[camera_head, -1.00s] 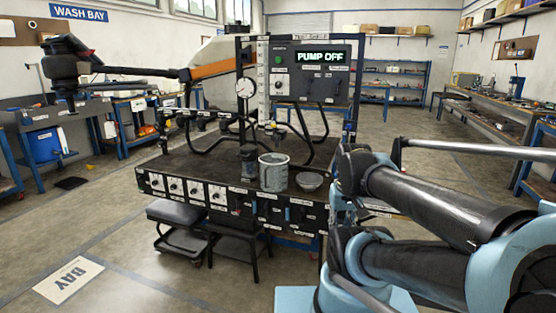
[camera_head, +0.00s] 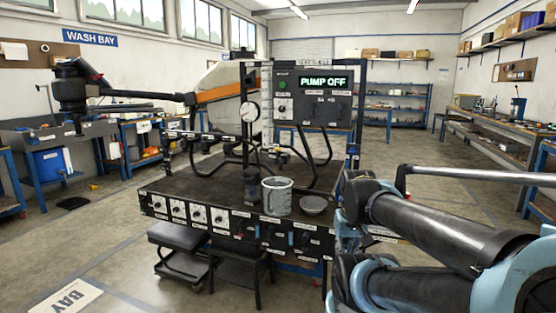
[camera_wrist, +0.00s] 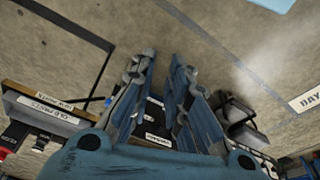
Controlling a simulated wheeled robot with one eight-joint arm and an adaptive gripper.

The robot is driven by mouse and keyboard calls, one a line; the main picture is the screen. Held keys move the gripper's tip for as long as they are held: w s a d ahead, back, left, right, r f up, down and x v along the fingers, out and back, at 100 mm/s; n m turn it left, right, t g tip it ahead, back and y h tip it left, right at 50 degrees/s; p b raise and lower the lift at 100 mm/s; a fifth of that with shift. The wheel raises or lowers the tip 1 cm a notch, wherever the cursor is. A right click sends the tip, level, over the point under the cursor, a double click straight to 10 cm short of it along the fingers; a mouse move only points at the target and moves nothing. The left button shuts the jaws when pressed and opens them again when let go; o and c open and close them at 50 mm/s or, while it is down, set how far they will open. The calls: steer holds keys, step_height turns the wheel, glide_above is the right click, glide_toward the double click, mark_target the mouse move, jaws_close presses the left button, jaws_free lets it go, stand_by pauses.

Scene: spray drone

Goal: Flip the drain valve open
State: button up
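The spray rig bench (camera_head: 190,175) stands in the middle of the head view, with labelled dials and small blue handles along its front panel (camera_head: 230,220). A lit display reading PUMP OFF (camera_head: 323,81) sits on the upright panel at its back. I cannot tell which fitting is the drain valve; the small labels are unreadable. My gripper (camera_wrist: 163,62) shows in the wrist view with its two blue fingers apart and nothing between them. The dark bench front with white labels (camera_wrist: 155,125) shows beyond the gap. In the head view my arm hides the bench's right end.
A grey pot (camera_head: 277,197) and a shallow bowl (camera_head: 314,205) stand on the bench top. A drone arm with a dark motor (camera_head: 80,85) juts out left.

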steer(key=shift+s+a+r, duration=0.15)
steer(key=shift+s+r, duration=0.05)
steer(key=shift+s, duration=0.15)
jaws_close()
steer(key=w+a+r+m+t+y, duration=0.15)
steer(key=w+a+r+y, duration=0.3)
steer(key=w, duration=0.55)
steer(key=w+a+r+m+t+y, duration=0.15)
steer(key=w+a+r+y, duration=0.35)
steer(key=w, duration=0.6)
steer(key=w+d+r+m+t+y, duration=0.1)
steer(key=w+d+r+t+y, duration=0.1)
steer(key=w, duration=0.8)
steer(key=w+d+r+m+t+y, duration=0.2)
steer(key=w+r+y, duration=0.2)
steer(key=w, duration=0.7)
steer(key=shift+d+r, duration=0.25)
steer(key=shift+r, duration=0.25)
steer(key=x, duration=1.4)
